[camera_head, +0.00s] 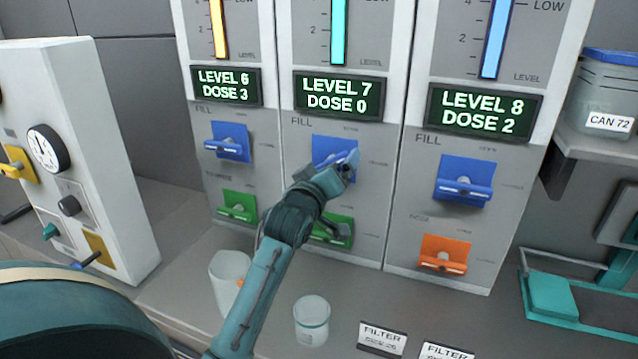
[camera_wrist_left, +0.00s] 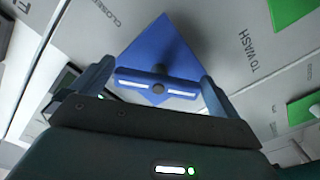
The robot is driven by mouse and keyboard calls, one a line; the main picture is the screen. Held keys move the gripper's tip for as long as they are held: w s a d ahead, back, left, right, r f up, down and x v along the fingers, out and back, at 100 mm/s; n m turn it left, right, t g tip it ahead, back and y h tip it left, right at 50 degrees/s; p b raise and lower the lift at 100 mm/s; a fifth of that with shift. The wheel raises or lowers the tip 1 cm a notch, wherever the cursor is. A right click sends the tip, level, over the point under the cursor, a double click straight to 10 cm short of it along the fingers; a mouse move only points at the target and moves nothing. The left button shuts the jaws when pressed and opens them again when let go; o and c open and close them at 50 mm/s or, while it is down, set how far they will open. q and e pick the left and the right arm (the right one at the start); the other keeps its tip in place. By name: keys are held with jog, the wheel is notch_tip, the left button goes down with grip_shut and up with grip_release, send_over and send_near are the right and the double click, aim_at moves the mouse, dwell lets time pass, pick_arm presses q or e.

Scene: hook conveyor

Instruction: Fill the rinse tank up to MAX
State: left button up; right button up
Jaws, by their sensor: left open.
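Three tank panels stand side by side. The left display (camera_head: 226,87) reads LEVEL 6 DOSE 3, the middle display (camera_head: 339,96) LEVEL 7 DOSE 0, the right display (camera_head: 485,112) LEVEL 8 DOSE 2. Tank names and MAX marks are out of view, so I cannot tell which is the rinse tank. My left gripper (camera_head: 343,168) is at the middle blue FILL lever (camera_head: 328,149), partly hiding it. In the left wrist view, its open fingers stand either side of the lever's bar (camera_wrist_left: 158,87); contact is unclear. My right gripper is not in view.
Blue FILL levers also sit on the left panel (camera_head: 228,143) and right panel (camera_head: 464,181). Below are green levers (camera_head: 237,207) and an orange one (camera_head: 444,256). A white cup (camera_head: 228,280) and glass jar (camera_head: 311,322) stand on the counter. A gauge box (camera_head: 80,150) stands left.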

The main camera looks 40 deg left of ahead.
pick_arm(q)
jog(key=b+v, duration=0.1)
jog(key=v, duration=1.1)
jog(key=shift+s, duration=0.2)
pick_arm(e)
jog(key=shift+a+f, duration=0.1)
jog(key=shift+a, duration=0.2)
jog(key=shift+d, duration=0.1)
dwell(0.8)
pick_arm(q)
jog(key=shift+c, duration=0.2)
